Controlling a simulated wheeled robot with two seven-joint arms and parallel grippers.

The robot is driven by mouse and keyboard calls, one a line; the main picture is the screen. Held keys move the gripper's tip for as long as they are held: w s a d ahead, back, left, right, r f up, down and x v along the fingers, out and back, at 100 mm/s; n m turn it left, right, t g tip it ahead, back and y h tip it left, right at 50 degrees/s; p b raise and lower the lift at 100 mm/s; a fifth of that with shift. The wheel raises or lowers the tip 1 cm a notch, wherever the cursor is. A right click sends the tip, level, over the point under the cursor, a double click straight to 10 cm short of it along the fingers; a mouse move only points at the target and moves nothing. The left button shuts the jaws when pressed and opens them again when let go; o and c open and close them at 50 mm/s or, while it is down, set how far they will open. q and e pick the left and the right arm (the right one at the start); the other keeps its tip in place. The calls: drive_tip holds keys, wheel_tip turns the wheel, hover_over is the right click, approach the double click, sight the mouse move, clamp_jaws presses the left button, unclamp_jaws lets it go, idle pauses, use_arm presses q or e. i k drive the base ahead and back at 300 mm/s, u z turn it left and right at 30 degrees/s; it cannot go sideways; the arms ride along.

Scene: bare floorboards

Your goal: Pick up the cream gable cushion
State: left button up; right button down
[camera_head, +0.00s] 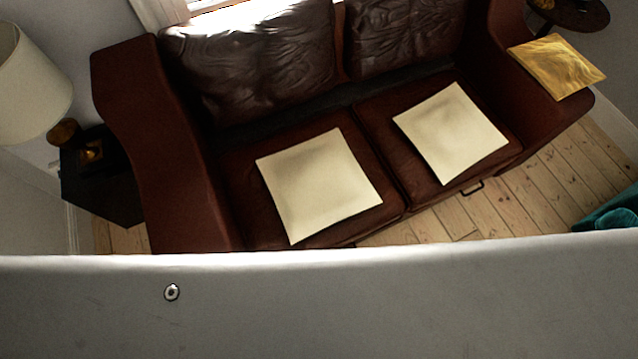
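Two cream square cushions lie flat on the seat of a dark red-brown leather sofa (165,150). The left cream cushion (318,185) is on the left seat pad. The right cream cushion (450,133) is on the right seat pad, a little farther back. They look alike, and I cannot tell which one is the gable cushion. Neither of my grippers is in view. The bottom of the view is blocked, so anything low and close is hidden.
A gold cushion (556,66) lies on the sofa's right arm. A dark side table (100,190) and a cream lampshade (30,85) stand at the left. A teal item (610,212) shows at the right edge. Bare floorboards (530,195) show at the front right.

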sight(315, 185)
drive_tip(key=z, duration=0.35)
drive_tip(key=k, duration=1.1)
drive_tip(key=u, duration=1.15)
